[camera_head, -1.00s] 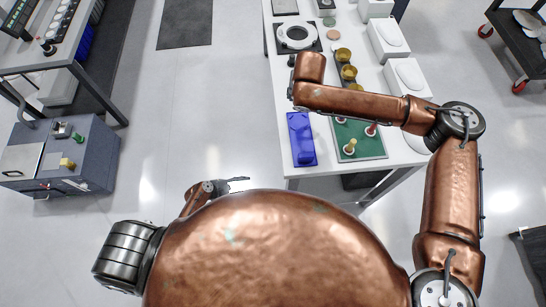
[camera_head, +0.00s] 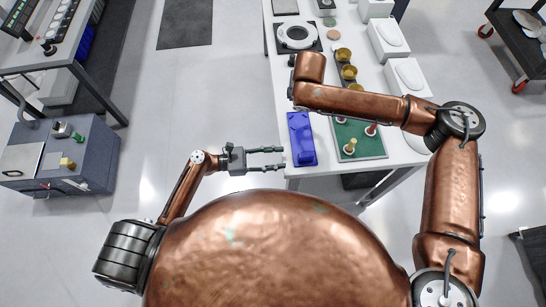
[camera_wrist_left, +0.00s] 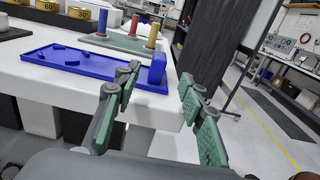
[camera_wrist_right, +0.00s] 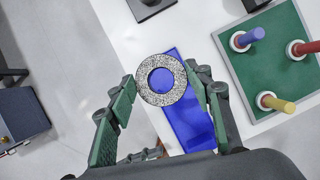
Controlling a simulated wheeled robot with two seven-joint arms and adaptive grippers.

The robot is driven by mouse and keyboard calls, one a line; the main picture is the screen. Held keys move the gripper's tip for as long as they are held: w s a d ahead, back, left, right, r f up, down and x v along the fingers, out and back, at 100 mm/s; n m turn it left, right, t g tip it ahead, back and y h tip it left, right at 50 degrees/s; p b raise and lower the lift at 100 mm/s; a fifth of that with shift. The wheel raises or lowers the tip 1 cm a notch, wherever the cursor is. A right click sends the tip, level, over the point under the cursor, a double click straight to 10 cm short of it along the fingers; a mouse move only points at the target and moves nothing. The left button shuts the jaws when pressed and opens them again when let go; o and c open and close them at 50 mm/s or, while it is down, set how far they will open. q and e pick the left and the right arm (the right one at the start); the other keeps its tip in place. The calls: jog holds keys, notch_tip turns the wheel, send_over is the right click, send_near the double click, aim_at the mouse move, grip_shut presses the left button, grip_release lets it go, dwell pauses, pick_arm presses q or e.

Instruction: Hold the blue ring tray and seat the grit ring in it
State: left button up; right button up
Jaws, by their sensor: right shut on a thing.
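The blue ring tray (camera_head: 300,145) lies at the near left end of the white table. It also shows in the left wrist view (camera_wrist_left: 92,70), with a raised block at one end, and in the right wrist view (camera_wrist_right: 198,125). My left gripper (camera_head: 283,158) is open and empty, just left of the tray's near end; its fingers (camera_wrist_left: 158,77) point at the raised block. My right gripper (camera_wrist_right: 160,76) is shut on the speckled grey grit ring (camera_wrist_right: 161,100). The ring overlaps the tray in that view; its height is unclear. The arm hides the ring in the head view.
A green board (camera_head: 373,147) with coloured pegs stands right of the tray. Brass cups (camera_head: 348,72), a white round fixture (camera_head: 296,36) and white boxes (camera_head: 388,40) stand farther back.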

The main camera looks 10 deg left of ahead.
aim_at(306, 154)
pick_arm(q)
jog(key=x, duration=1)
jog(key=shift+w+d+f, duration=0.1)
jog(key=shift+w+d, duration=0.05)
jog(key=shift+d, duration=0.2)
jog(key=shift+c, duration=0.4)
grip_shut()
dwell(0.4)
